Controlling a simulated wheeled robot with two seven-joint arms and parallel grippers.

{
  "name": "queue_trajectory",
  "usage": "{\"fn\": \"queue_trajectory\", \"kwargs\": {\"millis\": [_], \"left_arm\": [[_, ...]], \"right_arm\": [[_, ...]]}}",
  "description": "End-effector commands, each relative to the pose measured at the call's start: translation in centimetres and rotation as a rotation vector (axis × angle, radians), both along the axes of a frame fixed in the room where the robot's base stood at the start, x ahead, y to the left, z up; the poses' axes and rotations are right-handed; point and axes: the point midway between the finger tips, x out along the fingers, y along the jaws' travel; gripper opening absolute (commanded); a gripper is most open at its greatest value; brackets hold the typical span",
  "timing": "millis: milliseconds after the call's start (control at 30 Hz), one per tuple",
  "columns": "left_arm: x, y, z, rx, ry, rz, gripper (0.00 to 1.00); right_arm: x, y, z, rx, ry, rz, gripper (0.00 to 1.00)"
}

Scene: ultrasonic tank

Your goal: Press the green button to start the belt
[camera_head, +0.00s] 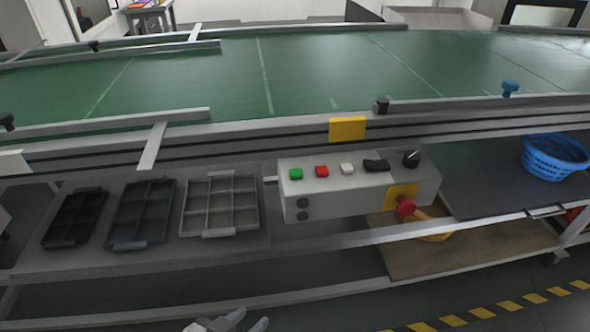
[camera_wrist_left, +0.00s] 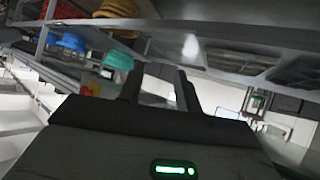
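The green button (camera_head: 296,174) is at the left end of the top of a grey control box (camera_head: 345,197) mounted on the near side of the conveyor. A red button (camera_head: 321,171) and a white button (camera_head: 347,169) sit to its right. My left gripper (camera_head: 243,322) shows at the bottom edge of the head view, below and left of the box and well apart from the button. In the left wrist view its two fingers (camera_wrist_left: 158,88) stand apart with nothing between them. The green button is not visible there. My right gripper is in neither view.
The green belt (camera_head: 330,70) runs across the back behind metal rails. Several divided trays (camera_head: 220,203) lie on a shelf left of the box. A red knob (camera_head: 405,206) sticks out from the box's front. A blue basket (camera_head: 553,158) stands on the right shelf.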

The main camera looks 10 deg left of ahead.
Motion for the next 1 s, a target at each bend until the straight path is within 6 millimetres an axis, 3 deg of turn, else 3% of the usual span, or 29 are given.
{"fn": "queue_trajectory", "kwargs": {"millis": [33,100,1000], "left_arm": [[0.0,0.0,0.0,0.0,0.0,0.0,0.2],[0.0,0.0,0.0,0.0,0.0,0.0,0.0],[0.0,0.0,-0.01,0.0,0.0,0.0,0.0]], "right_arm": [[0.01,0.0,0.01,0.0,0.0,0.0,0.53],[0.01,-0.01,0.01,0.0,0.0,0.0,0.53],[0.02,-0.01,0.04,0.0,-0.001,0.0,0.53]]}}
